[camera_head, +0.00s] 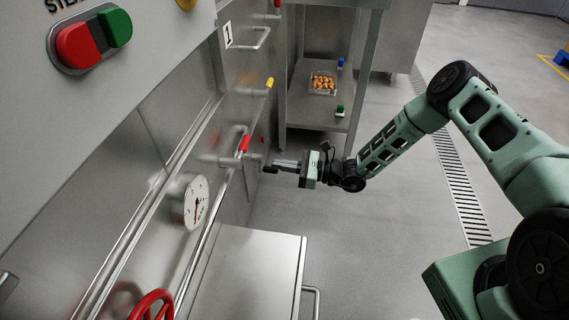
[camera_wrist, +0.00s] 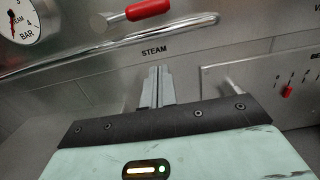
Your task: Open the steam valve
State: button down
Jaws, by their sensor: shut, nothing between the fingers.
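The steam valve has a red lever handle (camera_head: 243,145) on a pipe at the steel machine front. In the wrist view, the red handle (camera_wrist: 148,10) is at the top, tilted slightly, above the printed word STEAM (camera_wrist: 154,50). My gripper (camera_head: 274,165) is just right of and slightly below the handle in the head view. In the wrist view, the fingers (camera_wrist: 158,72) are together, pointing at the panel below the label. They hold nothing and appear apart from the handle.
A round gauge (camera_head: 195,202) and red handwheel (camera_head: 152,305) are on the front. A yellow lever (camera_head: 269,83) is farther back. A steel shelf (camera_head: 300,112) holds a tray of brown items (camera_head: 322,84). A steel box top (camera_head: 245,265) is below. Open floor lies right.

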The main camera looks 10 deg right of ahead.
jog(key=w+a+r, duration=0.2)
jog(key=a+r, duration=0.2)
jog(key=a, duration=0.2)
jog(key=shift+w+a+r+b, duration=0.15)
jog(key=shift+w+a+b, duration=0.25)
jog(key=shift+w+r+n+p, duration=0.1)
jog(key=shift+r+n+p, duration=0.15)
jog(key=shift+n+p, duration=0.1)
